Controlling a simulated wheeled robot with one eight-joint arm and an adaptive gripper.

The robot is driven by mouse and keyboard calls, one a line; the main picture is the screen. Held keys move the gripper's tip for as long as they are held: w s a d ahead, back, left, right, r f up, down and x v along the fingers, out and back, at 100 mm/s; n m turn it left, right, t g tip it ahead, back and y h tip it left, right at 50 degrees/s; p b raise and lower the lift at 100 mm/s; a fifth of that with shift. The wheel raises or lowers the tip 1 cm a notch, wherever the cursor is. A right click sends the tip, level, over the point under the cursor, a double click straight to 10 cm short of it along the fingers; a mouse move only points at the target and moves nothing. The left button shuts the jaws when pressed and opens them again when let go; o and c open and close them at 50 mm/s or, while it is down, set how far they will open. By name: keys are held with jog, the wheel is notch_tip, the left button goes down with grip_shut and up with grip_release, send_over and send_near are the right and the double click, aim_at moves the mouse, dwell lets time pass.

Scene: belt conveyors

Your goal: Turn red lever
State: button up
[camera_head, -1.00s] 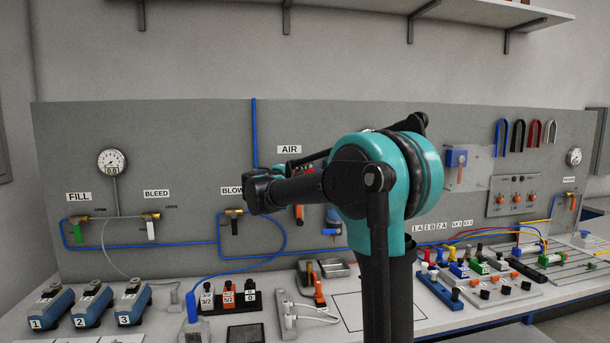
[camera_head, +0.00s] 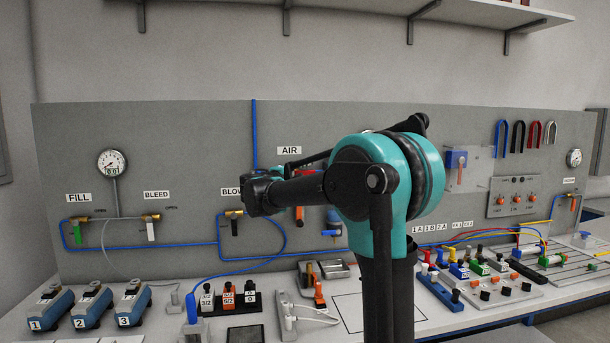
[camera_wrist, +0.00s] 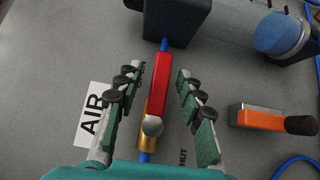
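The red lever (camera_wrist: 160,85) is in the middle of the wrist view, over a brass valve body (camera_wrist: 147,138), with a pale round knob at its near end. My gripper (camera_wrist: 157,75) is open, with one green-padded finger on each side of the lever. Gaps show between the fingers and the lever; I cannot tell how deep the fingers reach. The AIR label (camera_wrist: 93,115) is left of the lever, and part of a label reading "HUT" is right of it. In the head view my arm hides the gripper and most of the valve below the AIR sign (camera_head: 289,150).
A dark block (camera_wrist: 178,18) sits beyond the lever's far end. An orange handle (camera_wrist: 262,118) and a blue-capped cylinder (camera_wrist: 280,35) are on the right. Blue tubing (camera_head: 165,243) runs along the panel. The bench below holds several valves and blocks.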

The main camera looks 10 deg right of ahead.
jog(key=v, duration=1.1)
jog(key=shift+s+a, duration=0.1)
jog(key=shift+a, duration=0.05)
